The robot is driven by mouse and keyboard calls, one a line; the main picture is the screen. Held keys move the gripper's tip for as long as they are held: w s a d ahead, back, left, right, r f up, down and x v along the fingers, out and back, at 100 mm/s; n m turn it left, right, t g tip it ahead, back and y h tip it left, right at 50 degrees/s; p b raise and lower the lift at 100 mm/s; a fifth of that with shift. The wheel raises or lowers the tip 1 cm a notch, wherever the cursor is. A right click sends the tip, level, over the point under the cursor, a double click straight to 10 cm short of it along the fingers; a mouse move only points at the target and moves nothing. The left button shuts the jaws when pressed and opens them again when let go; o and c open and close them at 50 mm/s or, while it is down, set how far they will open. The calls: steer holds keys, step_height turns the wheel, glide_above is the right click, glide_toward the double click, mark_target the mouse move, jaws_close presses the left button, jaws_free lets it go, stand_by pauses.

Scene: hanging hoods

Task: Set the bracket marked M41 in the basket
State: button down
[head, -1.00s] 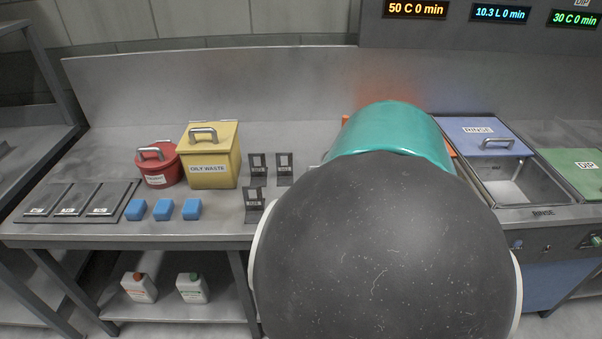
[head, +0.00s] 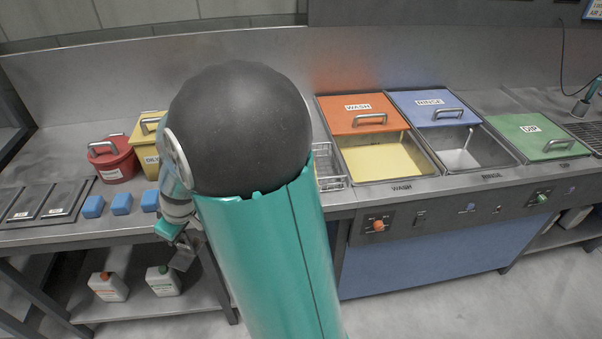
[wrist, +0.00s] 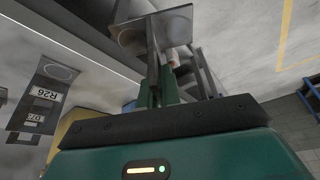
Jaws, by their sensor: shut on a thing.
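My gripper (head: 180,240) is shut on a grey metal bracket (head: 183,258), held out near the bench's front edge. In the wrist view the held bracket (wrist: 157,35) stands out beyond the fingers (wrist: 168,90); its marking cannot be read there. A standing bracket marked R26 (wrist: 45,92) shows at the left of the wrist view, with part of another labelled bracket (wrist: 35,118) beside it. The wire basket (head: 330,170) is on the bench left of the wash tank, partly hidden by my arm.
The wash tank (head: 385,160), rinse tank (head: 465,150) and green-lidded dip tank (head: 540,137) are on the right. A red can (head: 112,160), a yellow bin (head: 146,140), blue blocks (head: 122,203) and dark trays (head: 45,203) are on the left.

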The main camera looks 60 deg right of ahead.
steer(key=w+a+f+m, duration=0.1)
steer(key=w+a+f, duration=0.3)
steer(key=w, duration=0.3)
steer(key=w+a+f+m+h, duration=0.1)
steer(key=w+a+f, duration=0.3)
steer(key=w+a, duration=0.3)
steer(key=shift+f+m, duration=0.15)
steer(key=shift+m, duration=0.25)
steer(key=shift+a, duration=0.1)
